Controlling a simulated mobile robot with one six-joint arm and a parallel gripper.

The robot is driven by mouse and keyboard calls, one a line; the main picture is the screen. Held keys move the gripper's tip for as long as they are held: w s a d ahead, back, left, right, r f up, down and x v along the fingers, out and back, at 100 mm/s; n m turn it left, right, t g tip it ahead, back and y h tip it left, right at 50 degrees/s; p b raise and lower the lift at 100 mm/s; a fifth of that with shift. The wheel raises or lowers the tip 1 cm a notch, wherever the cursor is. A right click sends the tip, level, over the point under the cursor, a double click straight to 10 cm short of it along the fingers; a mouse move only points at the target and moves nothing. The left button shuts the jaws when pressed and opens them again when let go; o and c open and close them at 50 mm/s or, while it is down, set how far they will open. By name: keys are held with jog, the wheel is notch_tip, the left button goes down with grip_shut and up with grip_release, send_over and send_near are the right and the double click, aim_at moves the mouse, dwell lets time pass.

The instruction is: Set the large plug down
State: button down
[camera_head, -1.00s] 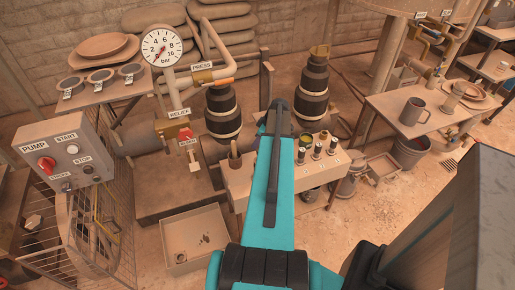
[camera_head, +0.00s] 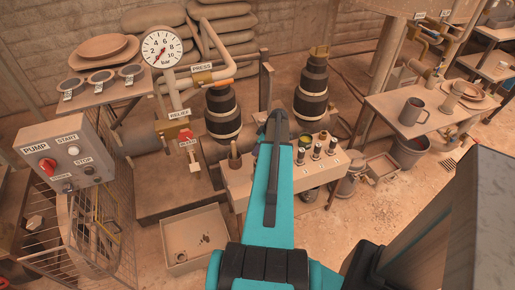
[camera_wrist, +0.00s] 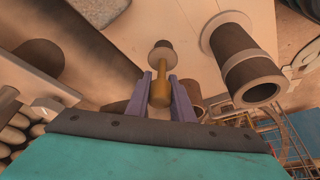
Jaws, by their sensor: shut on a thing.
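In the wrist view my gripper (camera_wrist: 160,80) has its two grey-purple fingers closed on the tan, brass-coloured stem of a plug (camera_wrist: 161,94). The plug has a dark brown round end (camera_wrist: 162,51) beyond the fingertips, over a pale surface (camera_wrist: 115,22). I take it as the large plug; I cannot tell whether its end touches that surface.
Beside the held plug a dark, flanged cylinder (camera_wrist: 245,65) rises close on the right in the wrist view. Two black ribbed columns stand behind, and an open box (camera_head: 195,238) lies left.

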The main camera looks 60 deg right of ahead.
jog(key=shift+f, duration=0.2)
jog(key=c, duration=1.5)
grip_release()
jog(key=shift+r, duration=0.1)
jog(key=shift+c, duration=0.2)
jog(key=shift+r, duration=0.2)
jog(key=b+v, duration=0.2)
jog(key=v, duration=0.9)
jog(key=shift+s+r, duration=0.15)
jog(key=shift+r, duration=0.25)
